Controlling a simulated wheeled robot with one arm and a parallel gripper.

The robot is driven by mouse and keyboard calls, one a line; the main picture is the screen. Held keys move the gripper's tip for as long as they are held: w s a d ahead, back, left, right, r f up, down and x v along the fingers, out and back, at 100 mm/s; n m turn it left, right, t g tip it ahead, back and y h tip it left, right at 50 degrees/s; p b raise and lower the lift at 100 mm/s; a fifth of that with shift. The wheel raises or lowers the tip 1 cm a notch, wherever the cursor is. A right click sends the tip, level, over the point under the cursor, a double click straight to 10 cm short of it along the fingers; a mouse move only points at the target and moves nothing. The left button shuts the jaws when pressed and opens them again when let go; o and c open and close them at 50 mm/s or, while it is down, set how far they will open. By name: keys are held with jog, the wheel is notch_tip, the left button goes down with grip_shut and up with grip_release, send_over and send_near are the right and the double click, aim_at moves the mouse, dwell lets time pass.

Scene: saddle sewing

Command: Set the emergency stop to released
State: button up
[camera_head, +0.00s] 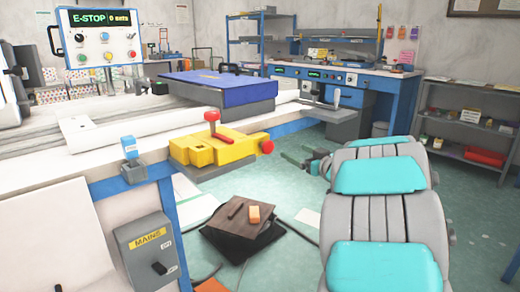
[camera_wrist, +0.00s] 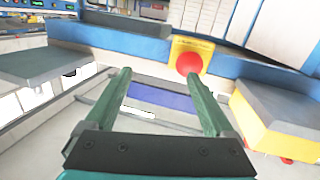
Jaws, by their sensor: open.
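The emergency stop, a round red button (camera_wrist: 188,63) on a yellow plate, shows in the wrist view, mounted on a blue rail ahead of the right fingertip. Whether it is pressed in or out cannot be told. I cannot make it out surely in the head view. My gripper (camera_wrist: 157,80) is open and empty, its two green fingers apart and not touching the button. In the head view my gripper (camera_head: 293,158) is small and dark, right of the yellow box. A display (camera_head: 101,19) at top left reads "E-STOP".
A yellow box (camera_head: 205,152) with a red-knobbed lever and a red side knob sits at the table's edge; it shows at right in the wrist view (camera_wrist: 268,130). A grey MAINS box (camera_head: 150,250) hangs below.

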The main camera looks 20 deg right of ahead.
aim_at(271, 149)
jog(key=w+a+y, duration=0.1)
jog(key=w+a, duration=0.1)
jog(key=w+a+n+y, duration=0.1)
jog(key=w+a, duration=0.1)
jog(key=w+a+y, duration=0.1)
jog(key=w+a, duration=0.1)
jog(key=shift+w+f+y, duration=0.25)
jog(key=shift+f+y, duration=0.05)
dwell(0.3)
grip_shut()
dwell(0.5)
